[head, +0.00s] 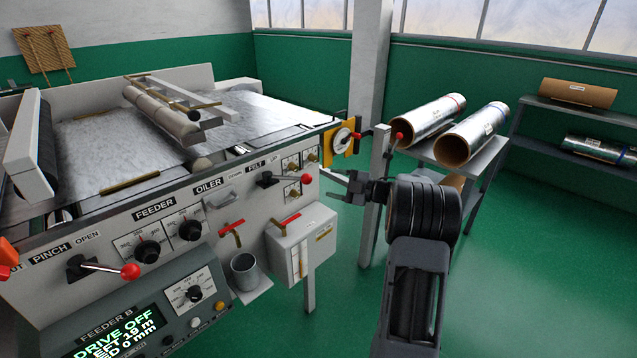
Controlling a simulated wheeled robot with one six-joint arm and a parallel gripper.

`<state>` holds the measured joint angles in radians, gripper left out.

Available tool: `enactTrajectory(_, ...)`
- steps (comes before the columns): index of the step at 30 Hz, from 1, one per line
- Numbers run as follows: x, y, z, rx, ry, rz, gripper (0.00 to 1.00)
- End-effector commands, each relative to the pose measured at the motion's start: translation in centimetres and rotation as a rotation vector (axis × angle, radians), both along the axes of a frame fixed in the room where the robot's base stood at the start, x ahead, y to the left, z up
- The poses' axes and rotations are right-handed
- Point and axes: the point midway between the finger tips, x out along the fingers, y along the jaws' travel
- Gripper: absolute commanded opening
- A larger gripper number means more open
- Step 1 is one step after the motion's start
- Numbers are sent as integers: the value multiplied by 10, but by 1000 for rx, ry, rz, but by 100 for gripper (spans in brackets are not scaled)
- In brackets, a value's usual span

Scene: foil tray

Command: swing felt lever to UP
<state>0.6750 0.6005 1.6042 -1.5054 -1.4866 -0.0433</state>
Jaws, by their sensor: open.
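The felt lever (283,180) is on the machine's front panel, below the label DOWN FELT UP (256,167). It has a dark hub and a rod ending in a red knob (306,179), which points to the right in the picture. I cannot tell exactly which marking it stands at. My gripper (328,184) is open and empty, just right of the red knob. Its fingers point left towards the knob and look apart from it, though the depth is hard to judge.
The pinch lever (105,268) with a red knob sticks out at the left. A grey box (300,247) with a red-handled valve and a metal cup (244,271) sit below the felt lever. A grey post (375,195) stands behind my gripper. Foil rolls (430,120) lie on a stand; green floor is free at right.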

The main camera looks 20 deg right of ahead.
Motion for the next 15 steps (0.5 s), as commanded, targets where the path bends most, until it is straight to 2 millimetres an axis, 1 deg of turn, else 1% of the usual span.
enactTrajectory(1, -7, -7, -1, -1, 1, -3, 63)
enactTrajectory(6, -22, -23, 0, 0, 0, -2, 63)
enactTrajectory(10, -29, -30, 0, 1, -1, -2, 63)
enactTrajectory(15, -33, -33, 1, 1, -1, -1, 63)
